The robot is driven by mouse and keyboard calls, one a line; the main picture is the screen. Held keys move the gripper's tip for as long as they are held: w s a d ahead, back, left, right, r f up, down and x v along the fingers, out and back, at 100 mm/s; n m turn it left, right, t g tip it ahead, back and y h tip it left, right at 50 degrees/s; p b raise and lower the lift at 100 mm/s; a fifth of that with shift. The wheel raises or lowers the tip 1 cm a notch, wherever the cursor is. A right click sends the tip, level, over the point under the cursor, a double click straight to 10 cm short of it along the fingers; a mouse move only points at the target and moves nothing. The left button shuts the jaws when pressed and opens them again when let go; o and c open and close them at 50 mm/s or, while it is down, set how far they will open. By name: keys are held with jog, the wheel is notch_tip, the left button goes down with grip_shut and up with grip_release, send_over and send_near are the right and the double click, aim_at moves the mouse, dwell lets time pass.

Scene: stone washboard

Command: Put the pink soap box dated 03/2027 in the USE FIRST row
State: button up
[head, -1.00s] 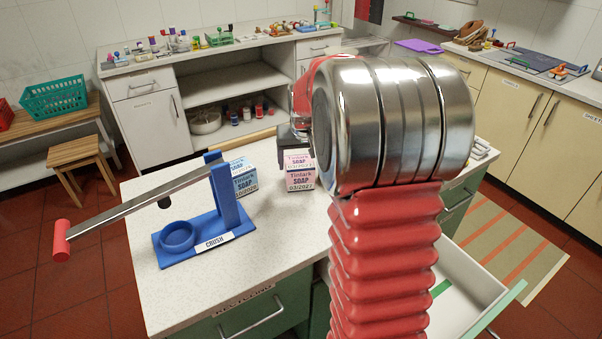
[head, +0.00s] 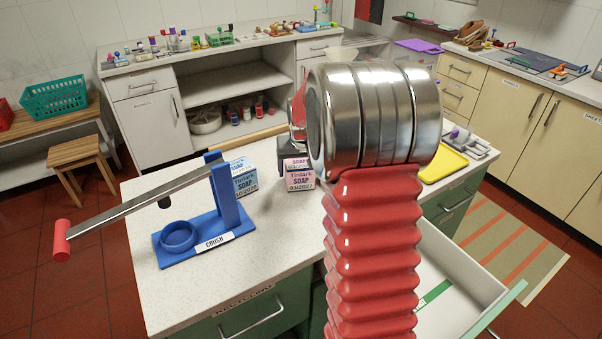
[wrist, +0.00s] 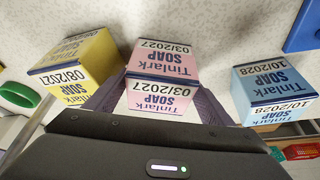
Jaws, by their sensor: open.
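The pink soap box dated 03/2027 (head: 299,181) stands on the speckled counter. In the wrist view the pink box (wrist: 163,62) sits between the two dark fingers of my gripper (wrist: 162,90), one on each side. My gripper is open, and I cannot tell whether either finger touches the box. In the head view my gripper (head: 290,157) is at the far side of the box, partly hidden by my arm. An open drawer (head: 470,268) at the right holds a green strip (head: 434,293); its lettering is too small to read.
A yellow box dated 08/2027 (wrist: 78,68) and a blue box dated 10/2028 (wrist: 270,92) flank the pink box. The blue box also shows in the head view (head: 243,178). A blue crusher with a long lever (head: 190,240) stands left. A yellow tray (head: 443,165) lies right.

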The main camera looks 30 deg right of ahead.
jog(key=shift+c, duration=0.4)
jog(key=c, duration=1.1)
jog(key=shift+r, duration=0.15)
notch_tip(320, 180, up, 10)
jog(key=shift+f, duration=0.1)
